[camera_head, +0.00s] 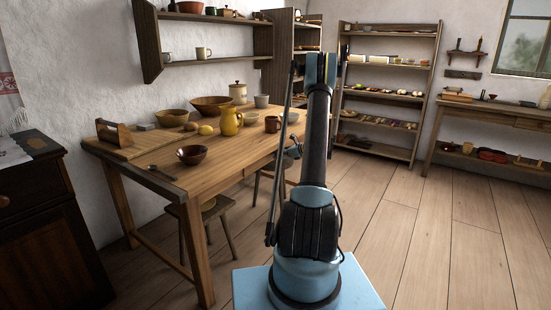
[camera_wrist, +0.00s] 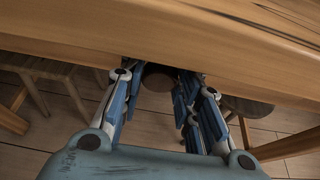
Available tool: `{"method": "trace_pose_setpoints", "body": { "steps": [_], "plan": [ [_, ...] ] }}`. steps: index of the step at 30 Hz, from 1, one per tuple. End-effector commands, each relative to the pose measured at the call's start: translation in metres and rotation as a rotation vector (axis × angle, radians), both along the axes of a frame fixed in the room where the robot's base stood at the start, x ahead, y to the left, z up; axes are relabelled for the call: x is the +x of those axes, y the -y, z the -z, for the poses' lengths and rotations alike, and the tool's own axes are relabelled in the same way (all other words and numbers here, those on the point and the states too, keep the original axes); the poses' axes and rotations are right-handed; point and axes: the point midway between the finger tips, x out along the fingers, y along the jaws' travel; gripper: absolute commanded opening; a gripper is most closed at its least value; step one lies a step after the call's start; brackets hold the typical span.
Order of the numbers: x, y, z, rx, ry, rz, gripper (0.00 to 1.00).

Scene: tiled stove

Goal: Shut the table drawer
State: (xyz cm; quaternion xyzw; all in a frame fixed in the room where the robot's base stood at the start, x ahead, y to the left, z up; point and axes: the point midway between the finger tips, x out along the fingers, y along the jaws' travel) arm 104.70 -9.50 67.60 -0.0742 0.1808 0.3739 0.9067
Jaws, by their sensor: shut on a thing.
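The wooden table (camera_head: 235,148) stands left of my arm in the head view. In the wrist view its wooden front (camera_wrist: 140,45) spans the top of the picture. My gripper (camera_wrist: 157,74) is at the lower edge of that front, fingers on both sides of a round brown knob (camera_wrist: 158,80), and is shut on it. The knob is partly hidden by the front and fingers. In the head view my gripper (camera_head: 293,150) is small and partly behind my arm at the table's right side. How far the drawer stands out cannot be told.
On the table are a yellow jug (camera_head: 229,123), several bowls, a mug (camera_head: 272,124) and a wooden carrier (camera_head: 113,133). Stools (camera_wrist: 245,107) stand under it. A dark cabinet (camera_head: 45,220) is at left, shelves (camera_head: 385,95) behind. The floor at right is clear.

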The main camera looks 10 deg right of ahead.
Motion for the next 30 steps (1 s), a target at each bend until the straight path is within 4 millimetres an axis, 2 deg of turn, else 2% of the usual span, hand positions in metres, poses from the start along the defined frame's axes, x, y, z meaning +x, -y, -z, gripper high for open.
{"method": "trace_pose_setpoints", "body": {
  "steps": [5, 6, 8, 20, 23, 30],
  "plan": [
    [0.004, 0.0, 0.0, 0.001, 0.002, 0.003, 0.0],
    [0.004, 0.0, 0.0, 0.001, 0.002, 0.003, 0.39],
    [0.003, 0.001, 0.0, 0.001, 0.002, 0.003, 0.5],
    [-0.001, 0.004, -0.002, 0.0, 0.002, 0.003, 0.5],
    [-0.007, 0.01, -0.005, 0.0, 0.002, 0.003, 0.5],
    [-0.035, 0.039, -0.021, 0.0, 0.001, 0.006, 0.5]
  ]
}}
